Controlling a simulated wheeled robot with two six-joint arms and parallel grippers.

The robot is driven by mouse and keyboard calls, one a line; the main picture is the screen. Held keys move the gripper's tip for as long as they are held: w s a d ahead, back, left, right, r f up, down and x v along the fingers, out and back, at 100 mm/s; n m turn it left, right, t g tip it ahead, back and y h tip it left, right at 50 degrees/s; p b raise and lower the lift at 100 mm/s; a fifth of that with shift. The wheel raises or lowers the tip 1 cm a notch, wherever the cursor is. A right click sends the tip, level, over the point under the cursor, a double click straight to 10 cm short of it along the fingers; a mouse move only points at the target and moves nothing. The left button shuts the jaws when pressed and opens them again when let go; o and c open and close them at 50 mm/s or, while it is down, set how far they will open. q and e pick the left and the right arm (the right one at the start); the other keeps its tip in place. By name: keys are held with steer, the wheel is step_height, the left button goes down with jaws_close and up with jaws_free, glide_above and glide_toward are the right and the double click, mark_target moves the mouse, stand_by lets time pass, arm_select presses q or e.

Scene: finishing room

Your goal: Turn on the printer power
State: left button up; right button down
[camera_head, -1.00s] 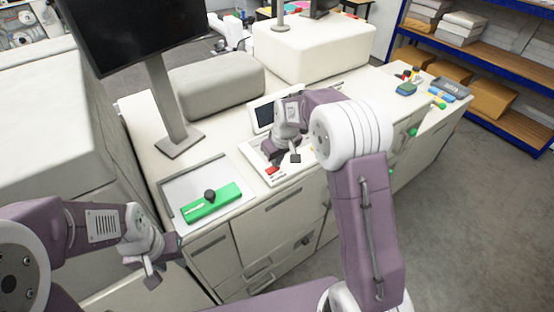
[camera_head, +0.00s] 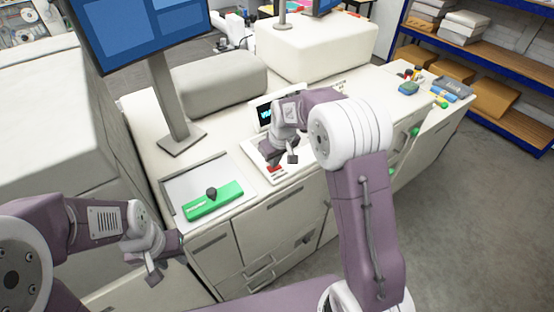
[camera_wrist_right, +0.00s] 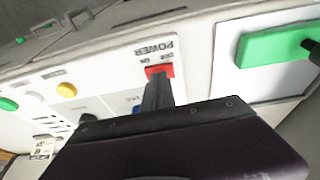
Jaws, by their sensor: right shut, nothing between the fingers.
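The printer's control panel (camera_head: 262,160) lies on the cream machine top. Its red power switch (camera_wrist_right: 158,71) is marked POWER with ON and OFF in the right wrist view, and it also shows in the head view (camera_head: 275,169). My right gripper (camera_wrist_right: 160,82) is shut and empty, its fingertips at the red switch and seemingly touching it. The small panel screen (camera_head: 264,117) and the large monitor (camera_head: 140,30) are lit. My left gripper (camera_head: 154,275) hangs at lower left, away from the panel; its jaw state is unclear.
A green handle bar (camera_head: 213,201) with a dark knob lies on a grey plate left of the panel. Yellow (camera_wrist_right: 67,89) and green buttons are on the panel. A blue shelf rack (camera_head: 480,70) stands at back right.

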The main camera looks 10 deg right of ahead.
steer(key=shift+r, duration=0.1)
step_height(320, 180, up, 5)
steer(key=p, duration=0.5)
steer(key=shift+w+d+r, duration=0.15)
steer(key=shift+s+d+r+b, duration=0.25)
steer(key=shift+d+b, duration=0.2)
steer(key=shift+b, duration=0.65)
step_height(320, 180, up, 6)
glide_above(279, 167)
steer(key=s+d, duration=0.2)
steer(key=shift+r+b, duration=0.45)
steer(key=shift+r, duration=0.25)
steer(key=shift+a, duration=0.1)
steer(key=s+d+f+m+g+b, duration=0.1)
steer(key=s+f+m+b, duration=0.3)
steer(key=s+f, duration=1.7)
steer(key=g+b, duration=0.1)
steer(key=b, duration=0.2)
steer(key=shift+s+f, duration=0.15)
steer(key=shift+s, duration=0.25)
